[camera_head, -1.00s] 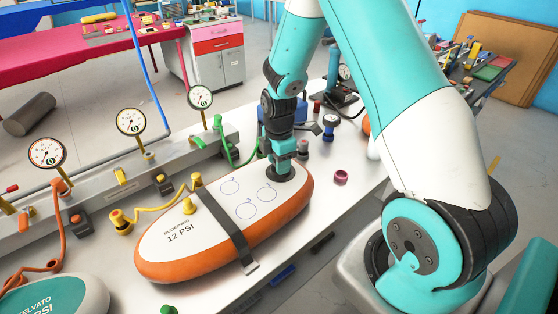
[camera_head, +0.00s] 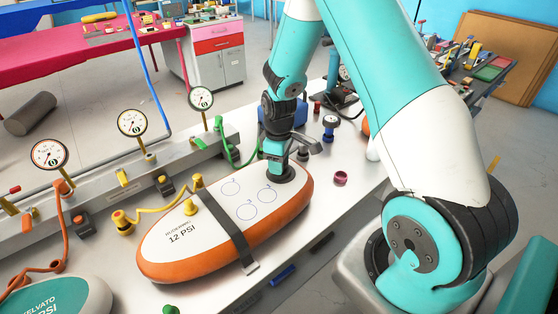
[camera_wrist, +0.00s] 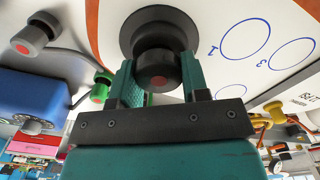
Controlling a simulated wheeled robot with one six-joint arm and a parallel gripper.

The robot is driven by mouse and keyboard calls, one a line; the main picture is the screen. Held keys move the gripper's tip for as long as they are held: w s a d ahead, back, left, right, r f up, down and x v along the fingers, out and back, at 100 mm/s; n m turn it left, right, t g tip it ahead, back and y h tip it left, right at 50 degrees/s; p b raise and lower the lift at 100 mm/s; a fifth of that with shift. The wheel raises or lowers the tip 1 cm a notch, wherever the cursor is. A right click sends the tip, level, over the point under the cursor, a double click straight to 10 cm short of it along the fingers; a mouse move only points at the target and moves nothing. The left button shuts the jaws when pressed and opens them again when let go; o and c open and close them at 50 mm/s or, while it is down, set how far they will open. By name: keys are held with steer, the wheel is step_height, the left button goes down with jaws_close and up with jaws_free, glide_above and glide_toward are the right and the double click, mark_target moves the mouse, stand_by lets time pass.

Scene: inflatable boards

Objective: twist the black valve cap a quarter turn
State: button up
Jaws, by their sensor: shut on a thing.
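The black valve cap (camera_wrist: 158,70) shows in the wrist view, round and dark, between the two teal fingers of my gripper (camera_wrist: 158,84). My gripper is shut on the cap. The cap sits over a wide black valve base (camera_wrist: 135,38) on the white and orange inflatable board (camera_head: 190,240). In the head view my gripper (camera_head: 278,168) points down at the board's far right end and hides the cap. The dark valve base (camera_head: 285,180) shows below it. A dark strap (camera_head: 235,240) crosses the board.
A yellow fitting (camera_head: 190,207) stands on the board's left part. A maroon ring (camera_head: 340,178) and a blue and black piece (camera_head: 330,125) lie to the right on the bench. Several dial gauges (camera_head: 132,123) stand on a rail behind the board.

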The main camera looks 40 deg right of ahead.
steer(key=m, duration=0.5)
steer(key=shift+d, duration=0.1)
steer(key=o, duration=1)
steer(key=shift+c, duration=0.2)
step_height(320, 180, up, 17)
steer(key=b, duration=0.2)
steer(key=s+a+r+n+y, duration=0.2)
steer(key=s+a, duration=0.9)
steer(key=s+a+r+n+y, duration=0.2)
steer(key=s+a+r+n, duration=0.1)
steer(key=s+a, duration=0.8)
steer(key=shift+s+a+r, duration=0.2)
steer(key=shift+s+r, duration=0.15)
steer(key=shift+s, duration=0.05)
